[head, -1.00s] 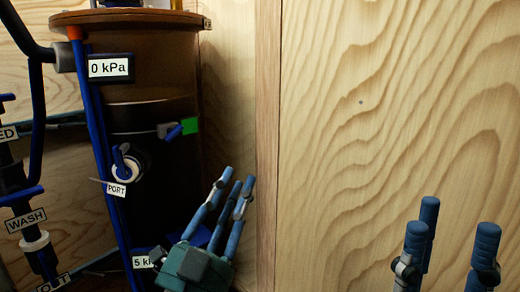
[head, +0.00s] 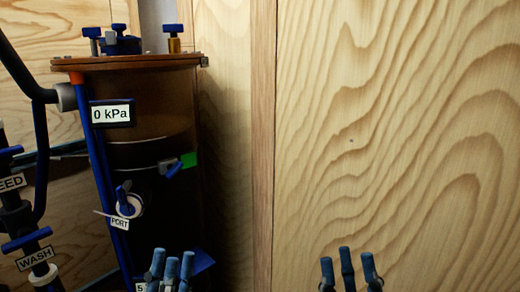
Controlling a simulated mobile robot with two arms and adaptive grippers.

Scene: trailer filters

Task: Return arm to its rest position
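My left gripper (head: 171,266) shows at the bottom of the head view, in front of the lower part of the dark filter tank (head: 160,220). Its blue fingers point up, straight and close together in this view, with nothing held between them. My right gripper (head: 348,268) shows at the bottom, right of centre, in front of the wood wall. Its fingers are straight, spread and empty. Both grippers are cut off by the lower picture edge, so their palms and arms are hidden. Neither visibly grips any part of the tank.
The tank has a brown lid (head: 135,62) with blue knobs, a "0 kPa" gauge (head: 112,113) and a "PORT" valve (head: 128,203). Pipes with blue handles, labelled "WASH" (head: 35,258), stand at the left. A plain wood wall (head: 400,140) fills the right.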

